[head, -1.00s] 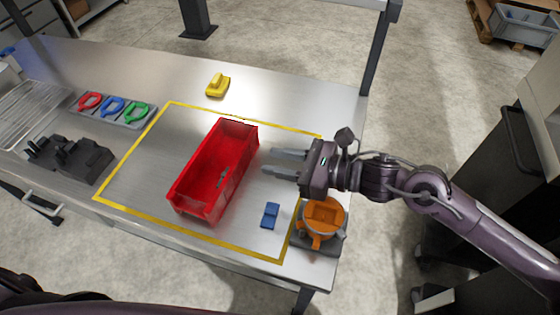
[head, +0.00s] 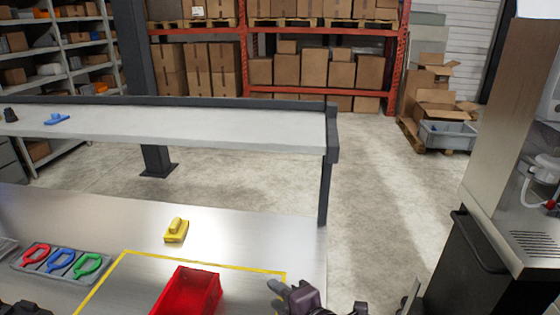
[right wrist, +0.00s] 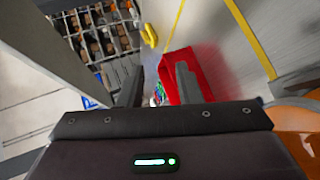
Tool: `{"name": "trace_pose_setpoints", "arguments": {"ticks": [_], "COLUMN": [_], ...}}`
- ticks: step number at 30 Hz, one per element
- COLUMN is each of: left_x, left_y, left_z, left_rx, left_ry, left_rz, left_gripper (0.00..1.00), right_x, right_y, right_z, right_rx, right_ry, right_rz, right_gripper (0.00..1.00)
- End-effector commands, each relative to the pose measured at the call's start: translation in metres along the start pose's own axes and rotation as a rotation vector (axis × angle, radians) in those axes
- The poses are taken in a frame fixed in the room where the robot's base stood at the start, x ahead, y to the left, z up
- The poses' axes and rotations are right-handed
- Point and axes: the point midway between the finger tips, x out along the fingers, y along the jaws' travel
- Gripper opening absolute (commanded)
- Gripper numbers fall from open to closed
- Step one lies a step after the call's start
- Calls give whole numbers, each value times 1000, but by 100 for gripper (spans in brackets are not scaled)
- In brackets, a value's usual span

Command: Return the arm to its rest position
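My right gripper (head: 278,289) shows at the bottom of the head view, just right of the red bin (head: 188,292). Only part of it and its arm is in frame. In the right wrist view its two fingers (right wrist: 158,84) stand apart with nothing held between them. The red bin (right wrist: 196,72) shows behind and beside the right-hand finger there.
A yellow handled block (head: 176,231) stands behind the yellow tape outline (head: 210,263). A raised shelf (head: 200,123) spans the back. An orange item (right wrist: 303,125) is at the wrist view's right edge.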

Motion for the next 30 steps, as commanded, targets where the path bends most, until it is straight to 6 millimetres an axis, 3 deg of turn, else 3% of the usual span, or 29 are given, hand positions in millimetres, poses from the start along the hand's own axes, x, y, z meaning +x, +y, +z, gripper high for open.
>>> {"name": "trace_pose_setpoints", "arguments": {"ticks": [1, 3, 6, 13, 20, 30], "left_x": [0, 0, 0, 0, 0, 0], "left_y": [0, 0, 0, 0, 0, 0], "left_z": [0, 0, 0, 0, 0, 0], "left_rx": [0, 0, 0, 0, 0, 0], "left_ry": [0, 0, 0, 0, 0, 0], "left_rz": [0, 0, 0, 0, 0, 0], "left_gripper": [0, 0, 0, 0, 0, 0], "right_x": [-12, -30, -57, -115, -174, -120], "right_y": [-18, -44, -79, -142, -190, -278], "right_z": [16, 40, 62, 85, 88, 102], "right_rx": [223, 507, 827, 1324, 1688, 1690], "right_ry": [-80, -205, -365, -678, -984, -1011], "right_rz": [-69, -152, -236, -344, -397, -437], "right_gripper": [31, 31, 31, 31, 31, 31]}}
